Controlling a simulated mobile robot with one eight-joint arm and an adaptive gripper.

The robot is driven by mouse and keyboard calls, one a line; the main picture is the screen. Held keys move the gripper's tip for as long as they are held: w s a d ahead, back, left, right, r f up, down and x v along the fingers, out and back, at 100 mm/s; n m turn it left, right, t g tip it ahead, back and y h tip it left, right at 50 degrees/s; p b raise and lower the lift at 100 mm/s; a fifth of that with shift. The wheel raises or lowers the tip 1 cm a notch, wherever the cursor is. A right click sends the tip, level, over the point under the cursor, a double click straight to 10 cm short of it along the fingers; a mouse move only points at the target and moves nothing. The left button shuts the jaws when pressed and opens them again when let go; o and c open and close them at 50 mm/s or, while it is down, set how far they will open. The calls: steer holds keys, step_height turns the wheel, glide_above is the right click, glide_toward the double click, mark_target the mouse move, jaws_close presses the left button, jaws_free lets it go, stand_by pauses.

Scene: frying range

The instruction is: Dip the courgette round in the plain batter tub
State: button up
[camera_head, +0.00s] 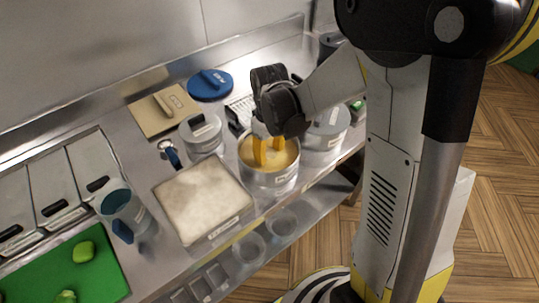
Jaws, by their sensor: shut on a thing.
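My gripper (268,152) points down into an open round metal tub (271,182) of yellow-orange batter. Its yellow fingers reach inside the rim, close to the batter. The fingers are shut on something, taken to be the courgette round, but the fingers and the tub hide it. I cannot tell how deep it is in the batter. The tub has a small label on its front that is too small to read. Two green courgette pieces, one (83,252) whole in view and one (65,297) cut by the frame, lie on the green board (105,269).
A tray of pale flour or crumbs (203,201) stands left of the batter tub. Lidded tubs stand behind (201,134) and right (327,128). A jug (124,207), a blue lid (210,85) and a beige board (150,115) crowd the steel counter.

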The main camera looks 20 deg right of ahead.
steer(key=shift+r+p, duration=3.05)
steer(key=shift+r, duration=1.5)
step_height(320, 180, up, 3)
steer(key=shift+p, duration=1.05)
